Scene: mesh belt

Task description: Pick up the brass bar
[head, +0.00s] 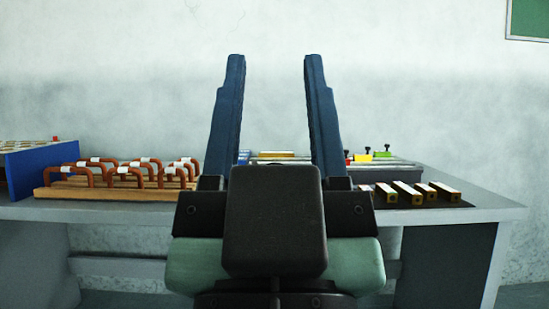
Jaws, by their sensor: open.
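My gripper (274,62) fills the middle of the head view, its two dark blue fingers pointing up, wide apart and with nothing between them. Several short square bars with pale tops and brass-coloured front ends lie side by side on the right part of the table; one is this brass-ended bar (446,191). Another yellowish bar (275,154) shows between the fingers, farther back. I cannot tell which of these is the brass bar. My gripper is apart from all of them and hides the middle of the table.
A grey table (489,205) spans the view. At left, wooden racks (110,192) hold several copper-coloured bent pipes beside a blue panel (42,170). A grey fixture with coloured blocks (364,157) stands behind the brass-ended bars. The table's right end is clear.

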